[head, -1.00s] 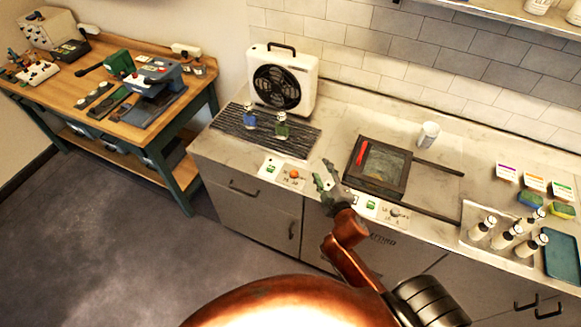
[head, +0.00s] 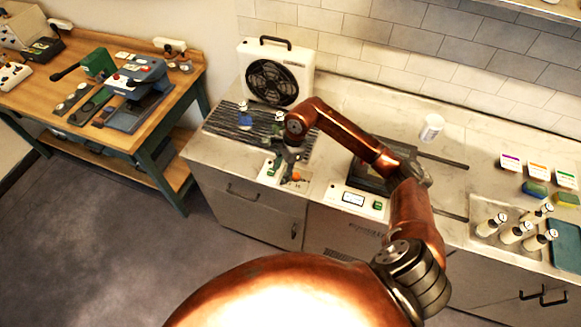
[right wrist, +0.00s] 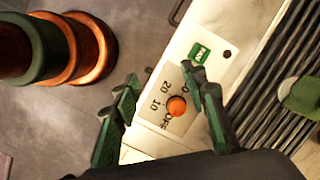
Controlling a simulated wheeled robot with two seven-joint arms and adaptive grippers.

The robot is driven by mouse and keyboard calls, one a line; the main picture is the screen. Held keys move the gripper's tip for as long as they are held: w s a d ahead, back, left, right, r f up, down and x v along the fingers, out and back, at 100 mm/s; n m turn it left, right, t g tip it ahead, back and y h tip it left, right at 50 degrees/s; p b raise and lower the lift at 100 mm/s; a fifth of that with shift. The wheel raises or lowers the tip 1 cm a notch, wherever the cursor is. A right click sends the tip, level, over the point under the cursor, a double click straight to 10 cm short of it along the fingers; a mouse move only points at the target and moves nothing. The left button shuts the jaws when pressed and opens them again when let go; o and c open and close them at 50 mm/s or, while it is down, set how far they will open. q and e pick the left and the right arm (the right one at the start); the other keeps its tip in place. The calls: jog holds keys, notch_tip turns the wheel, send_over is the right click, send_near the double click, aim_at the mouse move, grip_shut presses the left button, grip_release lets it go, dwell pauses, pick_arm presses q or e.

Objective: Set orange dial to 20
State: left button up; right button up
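The orange dial (head: 296,176) is on a white control panel at the front edge of the counter. It also shows in the right wrist view (right wrist: 177,106), with the printed marks 20, 10 and OFF beside it; another mark is partly covered by a finger. Which mark the dial points at I cannot tell. My right gripper (head: 282,167) is above this panel. In the right wrist view its two green fingers (right wrist: 163,110) are apart, one on each side of the dial in the picture, with nothing between them gripped. My left gripper is not in view.
A fan (head: 276,75) stands behind. A second panel (head: 354,199) lies to the right.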

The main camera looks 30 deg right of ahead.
aim_at(296, 175)
jog(key=d+h, duration=0.1)
jog(key=d, duration=0.3)
jog(key=d+g+h, duration=0.1)
jog(key=d, duration=0.2)
jog(key=shift+w+r+h, duration=0.25)
jog(key=shift+r+h, duration=0.05)
jog(key=shift+r, duration=0.05)
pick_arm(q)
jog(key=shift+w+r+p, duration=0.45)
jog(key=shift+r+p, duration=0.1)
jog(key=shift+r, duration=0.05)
pick_arm(e)
jog(key=f, duration=0.7)
jog(key=shift+a+f, duration=0.2)
jog(key=shift+c, duration=0.3)
grip_shut()
